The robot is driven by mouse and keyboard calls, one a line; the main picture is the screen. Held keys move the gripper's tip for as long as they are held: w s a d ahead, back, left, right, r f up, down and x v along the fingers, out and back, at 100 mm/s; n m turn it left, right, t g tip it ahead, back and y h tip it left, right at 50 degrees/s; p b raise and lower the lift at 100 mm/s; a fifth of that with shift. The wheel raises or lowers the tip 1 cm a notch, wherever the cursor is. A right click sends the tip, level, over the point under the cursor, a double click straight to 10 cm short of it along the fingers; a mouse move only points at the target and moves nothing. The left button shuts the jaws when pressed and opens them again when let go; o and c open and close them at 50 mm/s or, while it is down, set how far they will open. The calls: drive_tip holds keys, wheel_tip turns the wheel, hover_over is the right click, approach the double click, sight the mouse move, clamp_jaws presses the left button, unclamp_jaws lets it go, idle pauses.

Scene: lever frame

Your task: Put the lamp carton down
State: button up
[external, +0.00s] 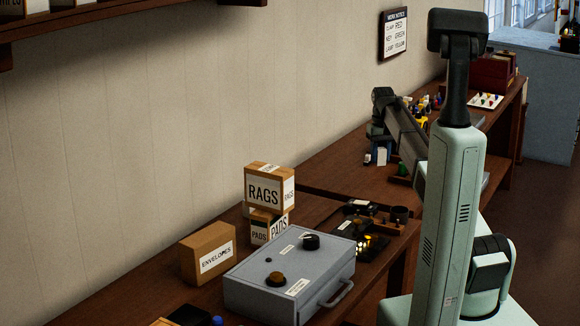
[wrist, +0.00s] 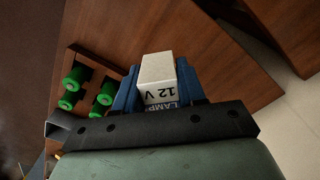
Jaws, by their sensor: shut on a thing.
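The lamp carton (wrist: 156,78) is a small white box with "12 V" and a blue "LAMP" label. In the wrist view it sits between the two blue fingers of my gripper (wrist: 157,88), which is shut on it. In the external view my gripper (external: 380,142) points down over the far bench, with the small white-and-blue carton (external: 382,156) at its fingertips. I cannot tell whether the carton's underside touches the bench. The fingers partly hide its sides.
Green pieces (wrist: 73,80) stand in a dark holder left of the carton; a green piece (external: 402,168) also shows in the external view. Bare wood lies right of the carton. A grey box (external: 290,275) and cartons marked RAGS (external: 264,190) and ENVELOPES (external: 208,252) stand nearer.

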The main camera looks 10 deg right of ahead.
sight(378, 192)
drive_tip(key=shift+f, duration=5.1)
drive_tip(key=shift+f, duration=0.15)
drive_tip(key=o, duration=1)
wheel_tip(378, 192, up, 12)
drive_tip(key=shift+r, duration=0.2)
